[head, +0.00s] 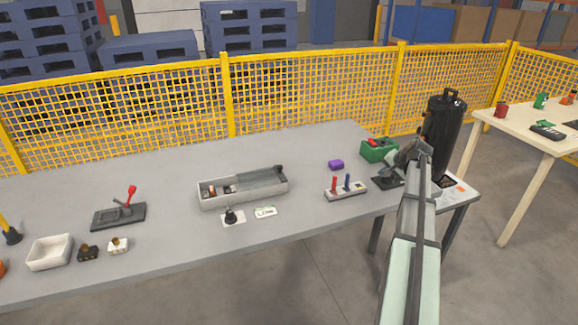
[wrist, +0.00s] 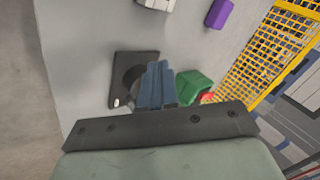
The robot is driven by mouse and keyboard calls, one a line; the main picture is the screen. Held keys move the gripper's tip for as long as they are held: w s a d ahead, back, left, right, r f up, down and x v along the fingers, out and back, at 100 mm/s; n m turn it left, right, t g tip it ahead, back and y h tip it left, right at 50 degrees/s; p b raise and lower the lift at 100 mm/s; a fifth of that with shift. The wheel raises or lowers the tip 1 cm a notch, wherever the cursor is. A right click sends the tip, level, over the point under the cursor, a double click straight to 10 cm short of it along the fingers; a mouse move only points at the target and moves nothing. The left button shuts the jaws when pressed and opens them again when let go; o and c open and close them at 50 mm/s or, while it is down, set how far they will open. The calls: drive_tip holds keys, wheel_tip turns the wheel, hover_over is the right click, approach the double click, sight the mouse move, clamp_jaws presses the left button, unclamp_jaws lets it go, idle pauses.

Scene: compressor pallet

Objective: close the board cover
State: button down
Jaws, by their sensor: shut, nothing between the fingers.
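A long grey box (head: 243,197) stands on the middle of the table. Its left part is open on top and small parts show inside. A grey slab covers its right part (head: 262,178), with a dark piece at the far right end. This looks like the board and its cover, but I cannot tell for certain. My gripper (wrist: 160,68) is shut and empty. It is over a black square plate (wrist: 124,92) with a dark round part, partly hidden by the fingers. In the head view my arm hides part of that plate (head: 381,183), well right of the grey box.
A green box (head: 378,151) with a red part stands close beside my gripper; a black cylinder (head: 446,125) stands behind my arm. A switch block (head: 346,193) and purple block (head: 336,164) lie left of it. A lever base (head: 118,216) and white tray (head: 50,252) are far left.

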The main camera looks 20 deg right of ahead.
sight(249, 184)
drive_tip(key=w+a+r+n+y, duration=0.1)
drive_tip(key=w+a+r+n, duration=0.2)
drive_tip(key=a, duration=0.6)
drive_tip(key=w+a+r+n+g+y, duration=0.1)
drive_tip(key=w+a+r+n, duration=0.15)
drive_tip(key=a, duration=0.55)
drive_tip(key=w+a+r+n, duration=0.3)
drive_tip(key=a, duration=0.6)
drive_tip(key=w+a+f, duration=0.6)
drive_tip(key=w+f, duration=0.1)
drive_tip(key=f, duration=0.1)
drive_tip(key=shift+w+a, duration=0.2)
drive_tip(key=shift+a+f+m, duration=0.1)
drive_tip(key=shift+m, duration=0.15)
drive_tip(key=a, duration=1.5)
drive_tip(key=shift+a, duration=0.35)
drive_tip(key=shift+a, duration=0.1)
